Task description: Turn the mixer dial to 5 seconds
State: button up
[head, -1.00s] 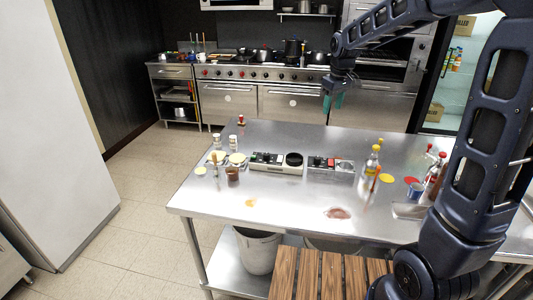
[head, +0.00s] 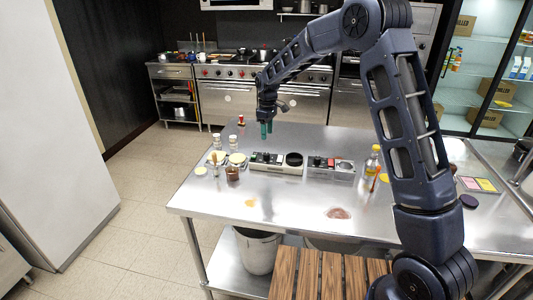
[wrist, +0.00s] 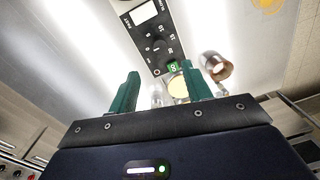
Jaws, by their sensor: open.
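In the head view my gripper (head: 266,130) hangs fingers down above the back of the steel table, behind the left device (head: 278,165). In the wrist view its green fingers are spread with nothing between them. That device is a low white and black unit with a green button at its left end and a black round part at its right. The wrist view shows its black panel with a dial (wrist: 158,46) ringed by numbers, beyond the fingertips and apart from them. A green button (wrist: 173,67) sits beside the dial. The dial's setting is too small to read.
A second device (head: 331,166) with a red part stands to the right. A brown cup (head: 232,174), shakers and yellow discs stand left of the left device. A bottle (head: 372,160) is at the right. The table's front (head: 290,202) is mostly clear.

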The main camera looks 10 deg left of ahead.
aim_at(266, 154)
jog(key=f, duration=1)
jog(key=shift+s+f, duration=0.25)
jog(key=shift+f, duration=0.05)
jog(key=c, duration=1)
